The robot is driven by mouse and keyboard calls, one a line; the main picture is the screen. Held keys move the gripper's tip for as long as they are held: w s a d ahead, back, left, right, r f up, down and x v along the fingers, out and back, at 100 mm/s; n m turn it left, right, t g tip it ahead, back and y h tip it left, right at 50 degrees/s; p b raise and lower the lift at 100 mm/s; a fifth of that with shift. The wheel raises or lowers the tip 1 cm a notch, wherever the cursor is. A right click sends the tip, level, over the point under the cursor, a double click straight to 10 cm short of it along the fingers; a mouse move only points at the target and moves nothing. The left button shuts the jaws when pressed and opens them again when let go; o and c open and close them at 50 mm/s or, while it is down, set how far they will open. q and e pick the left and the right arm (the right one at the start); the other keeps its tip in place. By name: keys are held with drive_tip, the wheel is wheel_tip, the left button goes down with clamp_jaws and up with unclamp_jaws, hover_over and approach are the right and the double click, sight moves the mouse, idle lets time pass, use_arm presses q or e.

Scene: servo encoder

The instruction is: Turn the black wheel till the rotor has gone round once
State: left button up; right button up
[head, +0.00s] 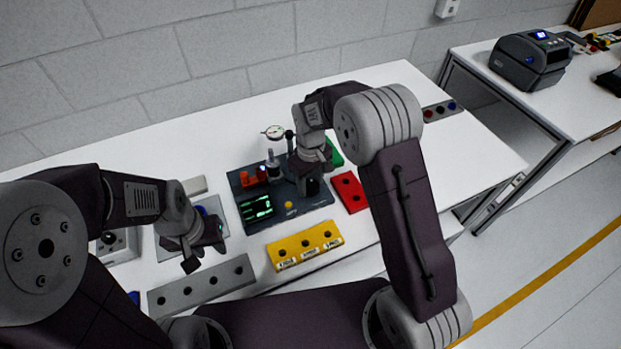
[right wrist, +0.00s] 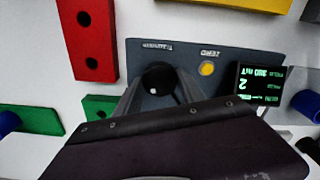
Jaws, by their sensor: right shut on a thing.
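A dark test board (head: 300,213) lies on the white bench. It carries the black wheel (head: 312,187), a lit green display (head: 256,209) and a yellow button (head: 289,205). A silver upright cylinder (head: 273,168) stands at its back; I cannot tell whether it is the rotor. My right gripper (head: 309,180) reaches down from above onto the wheel. In the right wrist view the wheel (right wrist: 159,78) sits between the two fingers, and the gripper is shut on it. The display (right wrist: 260,84) there reads upside down, with a large 2. My left gripper (head: 205,257) is open and empty at the left.
A red block (head: 350,192) stands right of the board, a yellow holed block (head: 305,245) in front, a grey holed bar (head: 202,286) at front left. A green block (head: 335,153) is behind the right gripper.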

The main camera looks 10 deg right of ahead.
drive_tip(key=m+p, duration=0.1)
drive_tip(key=m, duration=0.2)
drive_tip(key=shift+r+m+p, duration=0.15)
drive_tip(key=shift+m+p, duration=0.15)
drive_tip(key=shift+m, duration=0.1)
drive_tip(key=m+p, duration=0.1)
drive_tip(key=m, duration=0.2)
drive_tip(key=shift+m, duration=0.3)
drive_tip(key=m+p, duration=0.1)
drive_tip(key=m, duration=0.2)
drive_tip(key=shift+m, duration=0.3)
drive_tip(key=shift+w+m+p, duration=0.1)
drive_tip(key=shift+m+p, duration=0.45)
drive_tip(key=shift+m, duration=1.45)
drive_tip(key=o, duration=1.4)
drive_tip(key=shift+c, duration=0.2)
